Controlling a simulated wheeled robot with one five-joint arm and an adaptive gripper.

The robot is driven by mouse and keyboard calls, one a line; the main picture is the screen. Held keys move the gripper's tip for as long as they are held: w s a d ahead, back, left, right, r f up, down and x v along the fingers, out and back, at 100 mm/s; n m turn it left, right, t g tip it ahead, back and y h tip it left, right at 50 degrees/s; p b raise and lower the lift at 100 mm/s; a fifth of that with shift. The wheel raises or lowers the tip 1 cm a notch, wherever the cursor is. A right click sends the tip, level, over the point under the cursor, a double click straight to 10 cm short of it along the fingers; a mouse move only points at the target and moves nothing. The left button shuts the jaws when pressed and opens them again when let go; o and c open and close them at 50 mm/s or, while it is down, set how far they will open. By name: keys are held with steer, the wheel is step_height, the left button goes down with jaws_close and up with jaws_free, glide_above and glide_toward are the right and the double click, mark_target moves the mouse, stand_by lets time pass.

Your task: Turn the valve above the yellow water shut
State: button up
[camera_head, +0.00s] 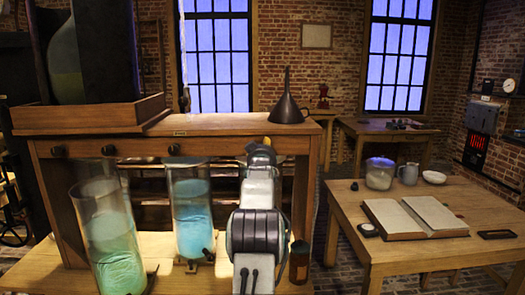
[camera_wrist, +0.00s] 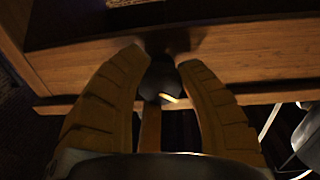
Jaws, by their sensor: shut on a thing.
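In the wrist view, the two ridged fingers of my gripper (camera_wrist: 157,62) are closed in on a dark valve knob (camera_wrist: 160,78) at the wooden front rail. A small yellow glint shows just below it. In the head view, my arm covers this valve and whatever stands under it. Other dark valve knobs show on the rail at the far left (camera_head: 57,151), above the green jar (camera_head: 108,150) and above the blue jar (camera_head: 174,149). I see no jar of clearly yellow water; it may be hidden behind my arm.
A jar of green liquid (camera_head: 113,240) and a jar of blue liquid (camera_head: 192,215) stand left of my arm. A small brown vessel (camera_head: 299,262) stands close on its right. A funnel (camera_head: 286,100) is on the shelf above. A table (camera_head: 400,258) with an open book (camera_head: 415,216) is at right.

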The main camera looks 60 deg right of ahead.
steer(key=shift+f+m+b, duration=0.25)
steer(key=shift+m+b, duration=0.05)
steer(key=shift+b, duration=0.05)
steer(key=shift+m+b, duration=0.55)
steer(key=shift+m, duration=1.55)
steer(key=shift+w+m+y, duration=0.15)
steer(key=shift+m+y, duration=0.25)
steer(key=shift+m, duration=1.6)
steer(key=shift+f, duration=0.1)
